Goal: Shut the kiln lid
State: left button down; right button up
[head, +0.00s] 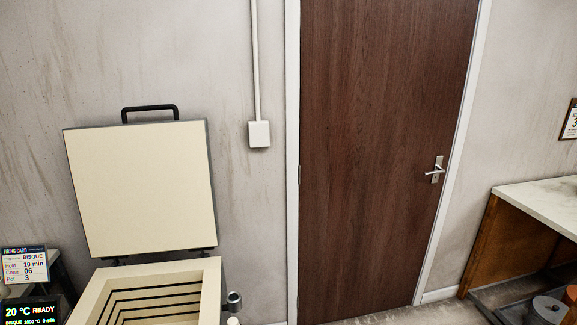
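The kiln lid (140,188) stands raised, tilted back near the wall, its pale inner face toward me. A black handle (150,109) sits at its top edge. The lid meets the kiln (211,290) along the back rim at its lower edge. The kiln's chamber is open, with dark grooves along its pale inner walls; its lower part is cut off by the frame. Neither of my grippers is in view.
A display reading 20 °C READY (31,312) and a firing card (24,265) are left of the kiln. A closed brown door (380,150) is right of it. A light-topped table (545,205) stands at the far right.

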aim_at(146, 186)
jog(key=z, duration=1.3)
jog(key=i, duration=1.75)
jog(key=u, duration=0.55)
jog(key=i, duration=0.85)
jog(key=u, duration=0.8)
